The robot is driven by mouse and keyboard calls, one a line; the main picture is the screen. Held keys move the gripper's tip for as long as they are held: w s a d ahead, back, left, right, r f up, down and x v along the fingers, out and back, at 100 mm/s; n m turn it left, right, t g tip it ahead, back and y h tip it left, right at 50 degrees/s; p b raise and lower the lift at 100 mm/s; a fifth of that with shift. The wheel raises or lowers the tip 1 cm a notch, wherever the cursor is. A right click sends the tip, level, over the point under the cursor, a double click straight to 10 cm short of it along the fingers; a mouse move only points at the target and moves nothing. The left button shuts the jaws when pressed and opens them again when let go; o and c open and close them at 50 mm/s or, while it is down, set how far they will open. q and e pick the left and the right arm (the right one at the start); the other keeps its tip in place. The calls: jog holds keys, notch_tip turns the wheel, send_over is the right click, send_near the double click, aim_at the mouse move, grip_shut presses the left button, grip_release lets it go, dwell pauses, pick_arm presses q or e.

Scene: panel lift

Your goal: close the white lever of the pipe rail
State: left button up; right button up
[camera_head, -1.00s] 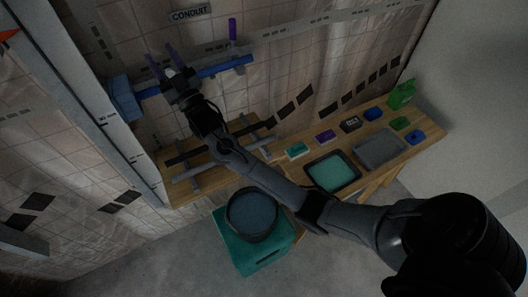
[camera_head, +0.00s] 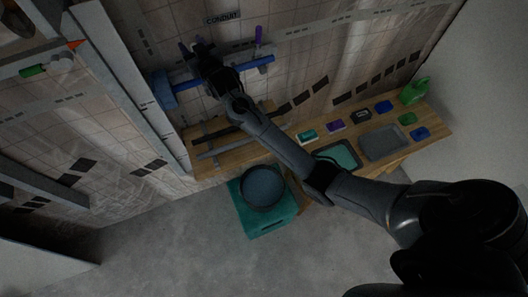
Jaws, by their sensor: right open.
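The blue pipe rail (camera_head: 257,62) runs along the tiled wall under the "CONDUIT" sign (camera_head: 223,18), with a blue block (camera_head: 161,89) at its left end. A purple upright piece (camera_head: 258,36) stands near its right end. My right gripper (camera_head: 196,48) is open at the left part of the rail, in front of it. A small purple piece (camera_head: 184,48) shows beside the gripper. I cannot make out the white lever clearly; my gripper and wrist cover that part of the rail. My left gripper is out of view.
A teal crate (camera_head: 262,226) bearing a round dark pan (camera_head: 265,187) stands on the floor. A grey post (camera_head: 130,85) stands left of the rail.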

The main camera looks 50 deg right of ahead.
jog(key=s+a+f+n+g+y+p, duration=0.1)
jog(key=s+a+f+g+p, duration=0.2)
jog(key=s, duration=0.9)
jog(key=s+a+f+n+g+y+p, duration=0.1)
jog(key=s+f, duration=0.5)
jog(key=s, duration=0.6)
jog(key=s+a+f+g+y+p, duration=0.1)
jog(key=s+a+f+g+p, duration=0.3)
jog(key=s, duration=0.9)
jog(key=shift+a+f+n+g+y+p, duration=0.4)
jog(key=shift+f+g+p, duration=0.1)
jog(key=shift+p, duration=0.45)
jog(key=shift+d, duration=0.1)
